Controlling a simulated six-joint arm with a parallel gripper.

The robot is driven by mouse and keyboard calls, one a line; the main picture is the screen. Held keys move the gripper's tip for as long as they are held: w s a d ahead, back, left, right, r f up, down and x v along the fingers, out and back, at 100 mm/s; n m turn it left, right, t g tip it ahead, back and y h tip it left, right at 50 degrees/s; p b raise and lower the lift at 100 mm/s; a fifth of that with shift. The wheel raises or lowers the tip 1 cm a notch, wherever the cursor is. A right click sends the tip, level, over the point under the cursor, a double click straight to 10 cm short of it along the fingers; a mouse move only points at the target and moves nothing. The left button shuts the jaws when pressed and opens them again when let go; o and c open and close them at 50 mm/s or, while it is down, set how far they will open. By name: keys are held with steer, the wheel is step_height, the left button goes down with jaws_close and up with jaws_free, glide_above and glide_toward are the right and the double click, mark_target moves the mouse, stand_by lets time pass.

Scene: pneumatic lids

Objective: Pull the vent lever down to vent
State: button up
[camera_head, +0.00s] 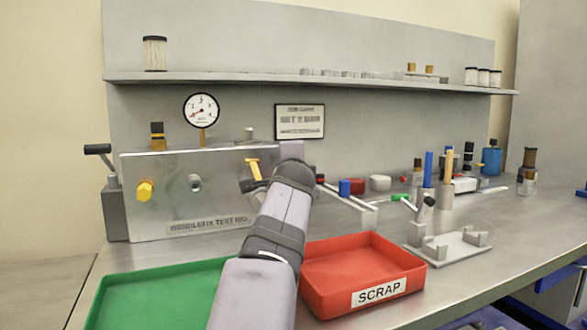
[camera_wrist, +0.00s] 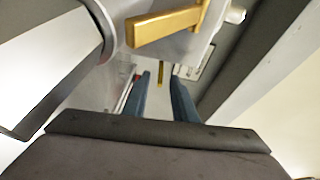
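A yellow lever (camera_head: 254,169) is on the front of the metal test rig (camera_head: 205,210), next to my arm in the head view. A yellow handle (camera_wrist: 165,26) shows large at the top of the wrist view, above my fingertips and not between them. A second lever with a black grip (camera_head: 98,149) stands on a grey block at the rig's left end. No readable label shows which is the vent lever. My gripper (camera_wrist: 160,78) has its two blue-grey fingers apart. A small yellow piece shows in the gap, seemingly farther off. My arm hides the fingers in the head view.
A pressure gauge (camera_head: 201,110) stands on the rig, and a yellow knob (camera_head: 145,190) is on its front. A green tray (camera_head: 112,287) and a red scrap tray (camera_head: 330,297) lie in front. A shelf (camera_head: 250,80) runs above. Bottles and tools stand at right.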

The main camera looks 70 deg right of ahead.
steer(key=v, duration=0.7)
steer(key=shift+b, duration=0.35)
steer(key=shift+a, duration=0.1)
